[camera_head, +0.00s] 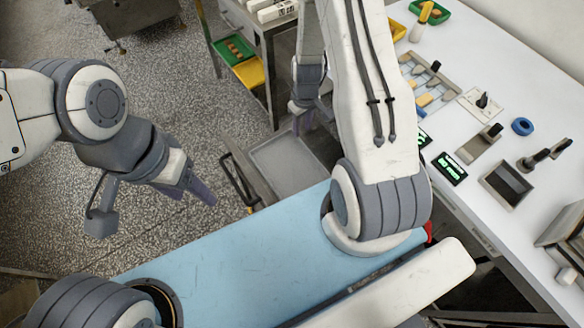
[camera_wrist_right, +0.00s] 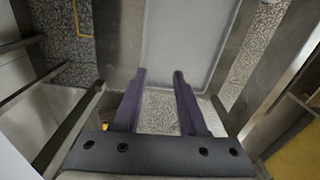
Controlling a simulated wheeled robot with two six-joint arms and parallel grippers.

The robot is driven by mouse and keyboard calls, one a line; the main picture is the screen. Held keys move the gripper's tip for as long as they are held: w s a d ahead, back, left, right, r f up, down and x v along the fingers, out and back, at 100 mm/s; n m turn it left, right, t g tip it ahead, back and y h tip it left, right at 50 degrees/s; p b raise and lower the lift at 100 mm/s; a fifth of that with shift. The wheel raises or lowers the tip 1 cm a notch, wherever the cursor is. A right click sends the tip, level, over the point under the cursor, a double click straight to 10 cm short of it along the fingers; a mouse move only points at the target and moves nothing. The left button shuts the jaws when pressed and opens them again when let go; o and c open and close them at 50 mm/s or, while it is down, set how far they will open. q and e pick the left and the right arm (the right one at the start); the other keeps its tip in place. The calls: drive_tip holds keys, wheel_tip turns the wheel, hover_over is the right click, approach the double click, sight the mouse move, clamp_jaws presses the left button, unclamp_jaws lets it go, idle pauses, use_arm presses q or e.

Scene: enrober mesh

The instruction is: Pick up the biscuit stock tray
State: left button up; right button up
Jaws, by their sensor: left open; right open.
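A large shallow grey tray (camera_head: 288,163), with no biscuits visible in it, lies below my right gripper (camera_head: 310,118). The same grey tray fills the upper middle of the right wrist view (camera_wrist_right: 185,35). My right gripper's purple fingers (camera_wrist_right: 160,75) are apart and empty, over the tray's near end; contact cannot be told. A small green tray (camera_head: 233,48) with brown pieces sits on a cart shelf at the upper left. Which tray is the biscuit stock tray is not marked. My left gripper (camera_head: 201,190) is open and empty over the floor.
A yellow tray (camera_head: 249,72) is beside the green tray. A white worktable (camera_head: 540,110) on the right holds a blue ring (camera_head: 522,126), tools and fixtures. A dark handle frame (camera_head: 240,180) stands left of the grey tray. Speckled floor is free on the left.

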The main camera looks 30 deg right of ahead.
drive_tip(key=shift+m, duration=0.4)
drive_tip(key=d+f+b, duration=0.1)
drive_tip(key=f, duration=0.2)
drive_tip(key=s+d+f+b, duration=0.1)
drive_tip(key=d+f+b, duration=0.1)
drive_tip(key=f, duration=0.2)
drive_tip(key=s+d+f+b, duration=0.1)
drive_tip(key=d+f+b, duration=0.1)
drive_tip(key=f, duration=0.2)
drive_tip(key=shift+s+f, duration=0.2)
drive_tip(key=shift+s, duration=0.05)
drive_tip(key=f+b, duration=0.1)
drive_tip(key=b, duration=0.1)
drive_tip(key=f+b, duration=0.4)
drive_tip(key=shift+s+a+f, duration=0.1)
drive_tip(key=shift+a, duration=0.3)
clamp_jaws()
